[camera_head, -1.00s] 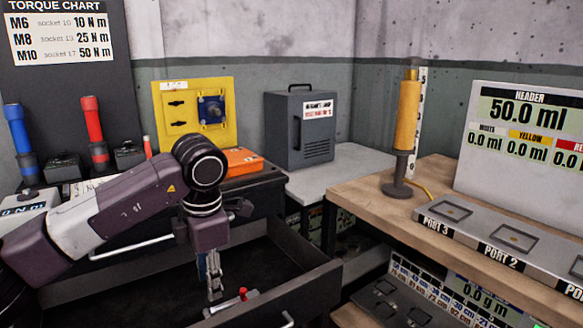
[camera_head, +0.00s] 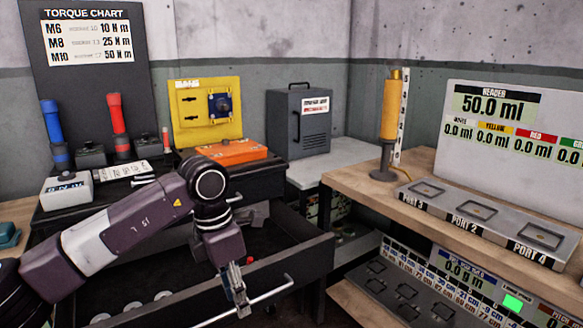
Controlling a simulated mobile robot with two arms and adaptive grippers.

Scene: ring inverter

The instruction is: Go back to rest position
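My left gripper (camera_head: 237,292) points down at the front of an open black drawer (camera_head: 300,262), close to the drawer's metal handle (camera_head: 268,298). Its fingers look close together and partly overlap in this view, so I cannot tell whether they are apart or shut. I see no object clearly held in it, and I cannot tell whether it touches the handle. My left arm reaches across the drawer from the lower left and hides part of its inside. My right gripper is not in view.
Several pale discs (camera_head: 133,307) lie in the drawer. An orange box (camera_head: 231,151) sits on the cabinet above it. A wooden bench (camera_head: 345,180) at the right bears a yellow cylinder on a stand (camera_head: 388,115) and a port panel (camera_head: 480,215).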

